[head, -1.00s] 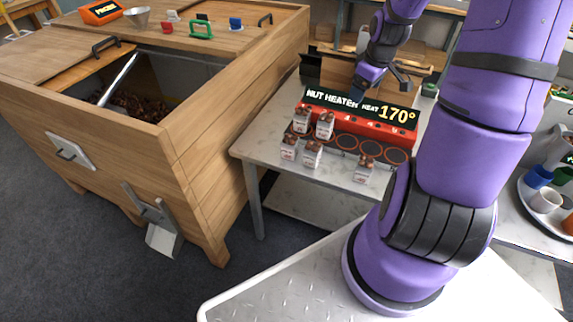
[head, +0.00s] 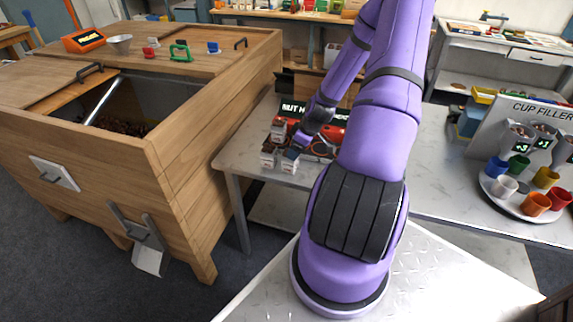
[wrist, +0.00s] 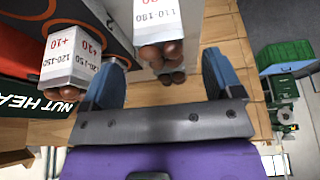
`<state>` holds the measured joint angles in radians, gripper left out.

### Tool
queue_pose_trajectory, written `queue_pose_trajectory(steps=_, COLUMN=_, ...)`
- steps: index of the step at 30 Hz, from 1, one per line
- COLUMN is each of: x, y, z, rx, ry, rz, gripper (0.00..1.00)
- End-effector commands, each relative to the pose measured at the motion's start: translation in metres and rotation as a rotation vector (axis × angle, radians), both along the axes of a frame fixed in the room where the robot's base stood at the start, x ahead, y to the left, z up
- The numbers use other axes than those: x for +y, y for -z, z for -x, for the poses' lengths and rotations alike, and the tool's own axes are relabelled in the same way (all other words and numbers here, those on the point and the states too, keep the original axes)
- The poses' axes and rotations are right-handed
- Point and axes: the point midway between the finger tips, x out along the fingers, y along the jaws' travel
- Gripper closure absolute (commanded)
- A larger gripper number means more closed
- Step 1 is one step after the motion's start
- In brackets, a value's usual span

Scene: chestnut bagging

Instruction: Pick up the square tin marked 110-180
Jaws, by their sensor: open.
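The square tin marked 110-180 (wrist: 158,22) is white and filled with brown chestnuts; the wrist view cuts it off at the top edge. It lies between the lines of my two blue fingers, just beyond or near their tips, with a gap on each side. My gripper (wrist: 160,75) is open and empty. In the head view my gripper (head: 294,150) is low over the front tins on the heater table. The marks are too small there to tell which tin is which.
A tin marked 120-150 (wrist: 72,60) stands close beside my left-hand finger in the wrist view. The red nut heater (head: 330,133) with dark round plates is behind, partly hidden by my arm. A cup filler (head: 540,115) and a tray of coloured cups stand at the right.

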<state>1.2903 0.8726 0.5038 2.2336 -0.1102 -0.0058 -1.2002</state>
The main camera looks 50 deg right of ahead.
Motion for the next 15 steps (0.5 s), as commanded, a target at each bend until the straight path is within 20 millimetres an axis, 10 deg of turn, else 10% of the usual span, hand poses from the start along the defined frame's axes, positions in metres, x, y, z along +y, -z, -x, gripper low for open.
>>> queue_pose_trajectory(steps=15, x=0.011, y=0.048, z=-0.024, rx=0.002, ry=-0.002, rz=-0.002, gripper=0.15)
